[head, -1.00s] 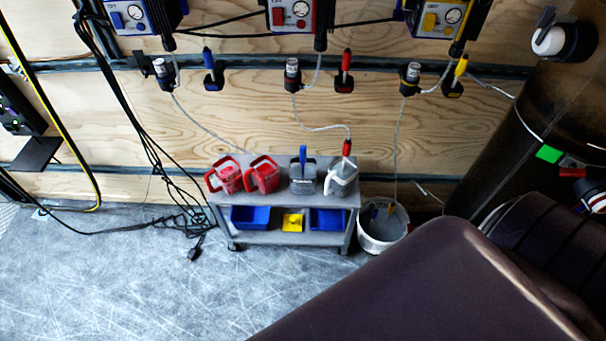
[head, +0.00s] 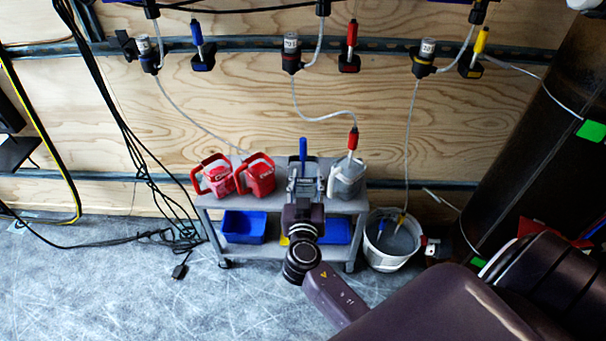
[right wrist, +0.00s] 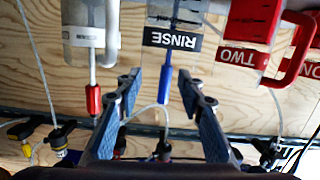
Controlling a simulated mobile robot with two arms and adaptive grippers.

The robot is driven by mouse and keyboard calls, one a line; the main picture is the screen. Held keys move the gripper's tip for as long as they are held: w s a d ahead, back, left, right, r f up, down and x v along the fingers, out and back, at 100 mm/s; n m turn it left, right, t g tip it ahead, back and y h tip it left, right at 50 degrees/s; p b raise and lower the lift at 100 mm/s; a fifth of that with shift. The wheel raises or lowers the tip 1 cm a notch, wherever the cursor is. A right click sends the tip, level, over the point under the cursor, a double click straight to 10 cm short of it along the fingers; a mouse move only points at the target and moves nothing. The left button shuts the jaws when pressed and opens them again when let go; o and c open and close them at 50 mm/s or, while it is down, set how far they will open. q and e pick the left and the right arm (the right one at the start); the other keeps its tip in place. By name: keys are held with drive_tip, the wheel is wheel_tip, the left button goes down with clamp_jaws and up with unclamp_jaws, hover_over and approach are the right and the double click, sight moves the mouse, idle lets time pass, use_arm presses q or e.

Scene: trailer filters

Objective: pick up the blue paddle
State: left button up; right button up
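A blue paddle with an upright handle (head: 303,151) stands in the container labelled RINSE on the cart. It also shows in the right wrist view (right wrist: 162,114), hanging down in that tilted picture from the RINSE container (right wrist: 176,14). My right gripper (head: 304,180) is at the cart, in front of the RINSE container and mostly hiding it in the head view. In the right wrist view, my right gripper (right wrist: 160,82) is open, with one finger on each side of the blue handle and gaps between. My left gripper is out of view.
Two red pitchers (head: 258,178) stand left on the grey cart (head: 215,199). A clear pitcher (head: 347,181) with a red-handled paddle (head: 352,138) stands close right. A white bucket (head: 388,259) is on the floor. Another blue-handled tool (head: 197,33) hangs on the wall.

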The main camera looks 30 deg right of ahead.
sight(303, 148)
drive_tip(key=shift+m+t+h, duration=0.3)
drive_tip(key=shift+t, duration=0.5)
drive_tip(key=w+r, duration=0.1)
drive_tip(key=r, duration=0.1)
drive_tip(key=w+r, duration=0.1)
drive_tip(key=r, duration=0.1)
drive_tip(key=shift+w+d+r, duration=0.1)
drive_tip(key=shift+w, duration=0.2)
drive_tip(key=x, duration=0.6)
drive_tip(key=shift+w+d, duration=0.25)
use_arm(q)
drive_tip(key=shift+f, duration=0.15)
use_arm(e)
drive_tip(key=shift+c, duration=0.6)
clamp_jaws()
